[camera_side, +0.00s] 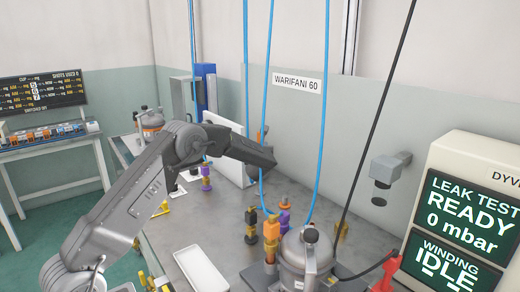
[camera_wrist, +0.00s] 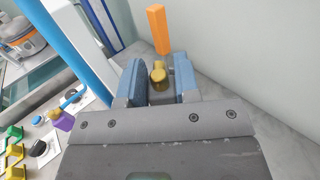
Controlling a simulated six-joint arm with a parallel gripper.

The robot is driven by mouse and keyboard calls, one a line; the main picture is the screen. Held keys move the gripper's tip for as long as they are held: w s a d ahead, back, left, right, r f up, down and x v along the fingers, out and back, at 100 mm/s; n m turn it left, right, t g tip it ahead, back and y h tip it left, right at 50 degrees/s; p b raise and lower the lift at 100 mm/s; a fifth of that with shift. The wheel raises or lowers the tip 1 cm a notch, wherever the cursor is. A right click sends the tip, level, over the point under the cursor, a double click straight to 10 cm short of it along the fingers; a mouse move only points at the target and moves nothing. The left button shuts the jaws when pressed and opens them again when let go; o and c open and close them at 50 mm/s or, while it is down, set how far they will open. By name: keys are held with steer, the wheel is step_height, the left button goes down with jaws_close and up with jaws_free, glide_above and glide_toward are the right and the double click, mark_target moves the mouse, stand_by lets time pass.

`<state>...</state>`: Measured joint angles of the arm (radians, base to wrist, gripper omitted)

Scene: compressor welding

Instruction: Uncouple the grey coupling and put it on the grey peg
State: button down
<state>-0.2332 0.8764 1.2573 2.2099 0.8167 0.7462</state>
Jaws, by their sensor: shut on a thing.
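My gripper (camera_wrist: 158,82) shows in the wrist view with its two blue-grey fingers closed around a small piece with a brass-coloured top (camera_wrist: 158,75) and a grey body. I take this for the grey coupling; the fingers hide most of it. An orange bar (camera_wrist: 158,30) stands just beyond the fingertips. In the side view my gripper (camera_side: 268,158) is raised above the bench beside a blue hose, and what it holds is hidden there. I cannot make out the grey peg in either view.
A compressor (camera_side: 306,262) stands at the front of the bench. Black (camera_side: 252,217), orange (camera_side: 271,229) and purple (camera_side: 284,217) fittings stand behind it. Blue hoses (camera_side: 323,110) and a black cable (camera_side: 375,120) hang down nearby. A white tray (camera_side: 201,268) lies on the bench.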

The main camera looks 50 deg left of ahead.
steer(key=n+g+y, duration=0.1)
steer(key=n+g, duration=0.1)
steer(key=shift+w+g+y, duration=0.1)
steer(key=shift+g+y, duration=0.2)
steer(key=shift+y, duration=0.1)
steer(key=shift+f, duration=3)
steer(key=shift+f, duration=0.2)
steer(key=shift+f, duration=0.35)
steer(key=shift+f, duration=0.4)
steer(key=shift+f, duration=0.25)
steer(key=c, duration=0.8)
jaws_free()
steer(key=shift+d, duration=0.1)
